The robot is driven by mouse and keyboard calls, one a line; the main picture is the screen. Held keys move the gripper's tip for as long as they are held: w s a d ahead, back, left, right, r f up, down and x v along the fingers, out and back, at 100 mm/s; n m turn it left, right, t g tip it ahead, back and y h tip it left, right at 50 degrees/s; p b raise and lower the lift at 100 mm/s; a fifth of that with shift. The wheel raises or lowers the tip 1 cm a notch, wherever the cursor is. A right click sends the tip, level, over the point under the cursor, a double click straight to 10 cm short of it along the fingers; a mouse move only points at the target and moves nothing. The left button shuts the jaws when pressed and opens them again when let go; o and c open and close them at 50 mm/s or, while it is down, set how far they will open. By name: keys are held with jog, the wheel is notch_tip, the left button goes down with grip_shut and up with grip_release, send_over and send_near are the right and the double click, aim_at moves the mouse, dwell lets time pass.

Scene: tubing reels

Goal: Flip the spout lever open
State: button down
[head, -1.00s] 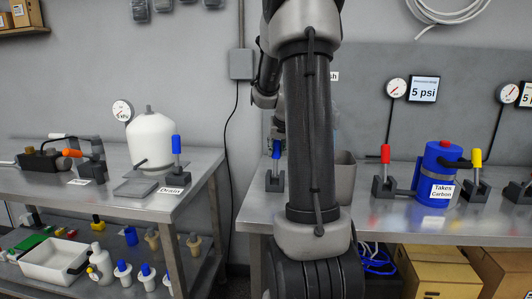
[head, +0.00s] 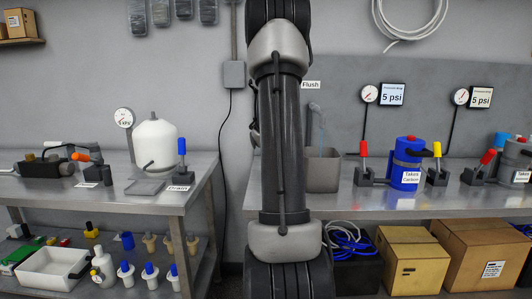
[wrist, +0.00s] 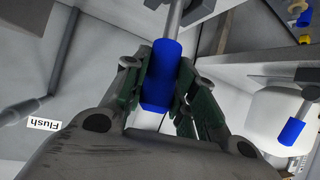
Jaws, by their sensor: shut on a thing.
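In the wrist view, my gripper (wrist: 160,88) is shut on the blue handle (wrist: 160,75) of a lever with a grey metal shaft. The fingers lie on both sides of the handle. In the head view my arm hides this lever and the gripper. A Flush label (head: 311,85) is on the wall beside my arm, and it also shows in the wrist view (wrist: 52,123). Below it, a thin bluish-grey spout or stream (head: 320,118) stands over a grey basin (head: 323,173); I cannot tell whether liquid is running.
A second blue-handled lever (head: 182,150) stands by the Drain label and white tank (head: 155,143) on the left bench. Red (head: 363,150) and yellow (head: 437,152) levers flank a blue canister (head: 407,160) on the right bench. Boxes (head: 410,258) stand below.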

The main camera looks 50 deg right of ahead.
jog(key=shift+s+a+f+t+h, duration=0.65)
jog(key=shift+s+a+t+h, duration=0.25)
jog(key=shift+a, duration=0.1)
jog(key=c, duration=1.1)
grip_release()
jog(key=shift+c, duration=0.2)
jog(key=shift+r, duration=0.1)
jog(key=v, duration=0.7)
jog(key=shift+s+a, duration=0.15)
